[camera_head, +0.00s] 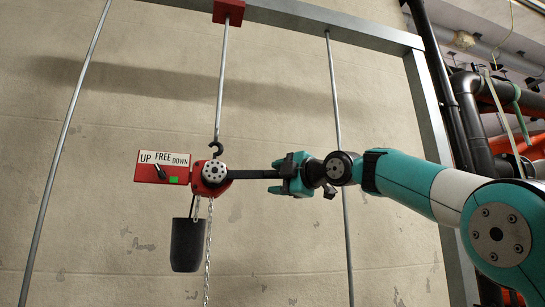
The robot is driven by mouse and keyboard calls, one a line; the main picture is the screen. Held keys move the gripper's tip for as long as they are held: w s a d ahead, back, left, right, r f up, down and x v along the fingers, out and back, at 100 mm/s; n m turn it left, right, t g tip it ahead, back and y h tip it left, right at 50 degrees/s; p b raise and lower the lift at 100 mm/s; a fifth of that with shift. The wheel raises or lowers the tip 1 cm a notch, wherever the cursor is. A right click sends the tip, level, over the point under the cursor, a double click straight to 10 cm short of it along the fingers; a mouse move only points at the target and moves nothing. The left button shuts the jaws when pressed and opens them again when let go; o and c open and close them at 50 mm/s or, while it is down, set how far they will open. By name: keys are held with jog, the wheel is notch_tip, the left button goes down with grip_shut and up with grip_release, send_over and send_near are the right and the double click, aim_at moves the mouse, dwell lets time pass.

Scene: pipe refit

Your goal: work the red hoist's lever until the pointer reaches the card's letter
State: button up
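The red hoist (211,175) hangs by a dark hook from a grey rod. Its black lever (248,174) sticks out to the right, about level. My gripper (281,174) is at the lever's far end, with its fingers above and below the bar. Whether they press on it is too small to tell. A red plate (147,176) left of the hoist reads UP, FREE and DOWN. A small black selector (160,172) and a green square (173,180) are on it; the selector's setting is unclear. No pointer or lettered card can be made out.
A dark container (187,246) hangs below the hoist, beside a loose chain (208,250). A grey metal frame (424,95) with a red block (229,11) on its top beam surrounds the hoist. Thin rods stand on both sides. Pipes (472,110) run at the right.

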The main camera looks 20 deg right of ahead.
notch_tip(320, 180, down, 3)
jog(key=shift+a+f+m+b, duration=0.15)
jog(key=shift+m+b, duration=0.35)
jog(key=shift+b, duration=0.75)
jog(key=f+b, duration=0.2)
jog(key=a+f+m+t+b, duration=0.1)
jog(key=b, duration=0.2)
jog(key=shift+f, duration=0.35)
jog(key=shift+a, duration=0.1)
